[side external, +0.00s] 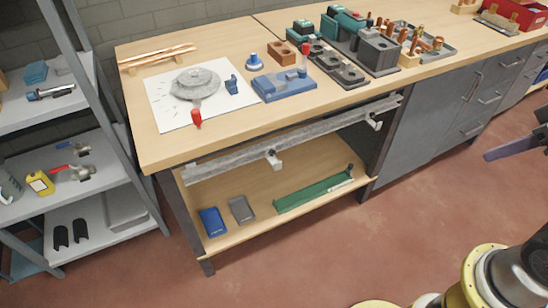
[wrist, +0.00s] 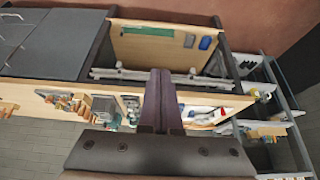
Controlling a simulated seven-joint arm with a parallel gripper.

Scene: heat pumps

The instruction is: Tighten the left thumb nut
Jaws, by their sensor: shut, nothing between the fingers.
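A long grey rail (side external: 225,160) runs along the front edge of the workbench. Two pale blocks hang on it, a left block (side external: 272,158) and a right block (side external: 374,122). I cannot tell whether either is the thumb nut; no thumb nut is clear at this size. The rail also shows in the wrist view (wrist: 110,74), beyond my fingers. My gripper (wrist: 160,72) is shut and empty, its two dark fingers together. It is apart from the bench. Part of it shows at the right edge of the side view (side external: 515,147). The fingers hide part of the rail and bench.
The workbench top (side external: 270,125) holds a white sheet (side external: 165,115) with a grey round part, a blue fixture (side external: 284,84), and several tools and blocks. A shelf rack (side external: 80,150) stands at left. Open floor (side external: 300,265) lies in front.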

